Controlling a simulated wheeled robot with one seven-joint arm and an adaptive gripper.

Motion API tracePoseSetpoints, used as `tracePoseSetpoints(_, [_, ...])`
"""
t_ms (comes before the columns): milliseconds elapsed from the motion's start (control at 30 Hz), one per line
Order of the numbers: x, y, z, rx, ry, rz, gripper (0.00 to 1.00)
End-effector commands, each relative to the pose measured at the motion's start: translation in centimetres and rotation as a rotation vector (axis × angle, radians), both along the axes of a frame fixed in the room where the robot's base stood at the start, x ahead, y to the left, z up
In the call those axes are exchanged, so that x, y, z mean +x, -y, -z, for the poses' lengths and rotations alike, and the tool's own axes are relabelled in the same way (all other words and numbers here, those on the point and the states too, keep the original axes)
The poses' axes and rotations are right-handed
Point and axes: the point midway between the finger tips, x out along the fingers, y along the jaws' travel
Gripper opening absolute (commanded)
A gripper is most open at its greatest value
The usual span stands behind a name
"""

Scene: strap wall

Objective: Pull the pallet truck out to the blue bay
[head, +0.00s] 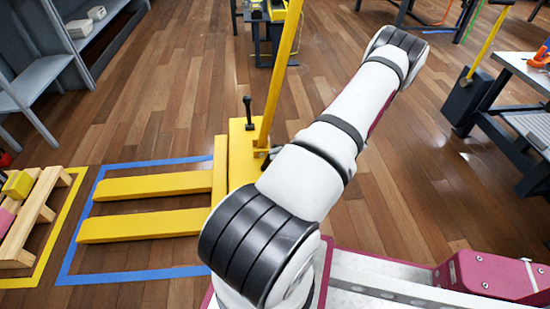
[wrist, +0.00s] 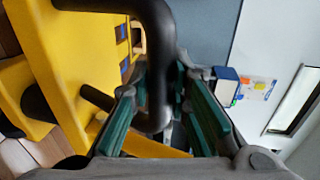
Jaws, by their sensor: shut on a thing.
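The yellow pallet truck (head: 240,155) stands in the left middle of the head view. Its two forks (head: 150,186) point left and lie inside the blue taped bay (head: 140,275). Its body is at the bay's right end, where the tape is hidden. Its yellow drawbar (head: 281,70) rises out of the top of the picture. In the wrist view, my gripper (wrist: 160,110) has its green-padded fingers on either side of the black handle (wrist: 157,50) and is shut on it. The yellow truck parts show at the left there. My gripper is not visible in the head view.
A wooden pallet (head: 42,213) with coloured blocks stands in a yellow taped outline (head: 40,270) left of the blue bay, apart from the forks. Grey shelving (head: 50,60) is at the upper left. A dark workbench (head: 515,125) stands at the right. Open wooden floor lies behind the truck.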

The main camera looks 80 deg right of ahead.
Motion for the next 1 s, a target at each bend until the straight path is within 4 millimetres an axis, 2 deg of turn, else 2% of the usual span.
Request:
tracePoseSetpoints(500, [-0.73, 0.3, 0.22, -0.005, -0.011, 0.005, 0.0])
tracePoseSetpoints(533, [-0.75, 0.32, 0.21, -0.006, -0.012, 0.005, 0.24])
tracePoseSetpoints(600, [-0.72, 0.32, 0.2, -0.005, -0.011, 0.005, 0.38])
tracePoseSetpoints(867, [-0.42, 0.18, 0.08, -0.002, -0.004, 0.001, 0.38])
tracePoseSetpoints(1000, [-0.91, 0.41, -0.04, -0.002, -0.002, 0.002, 0.38])
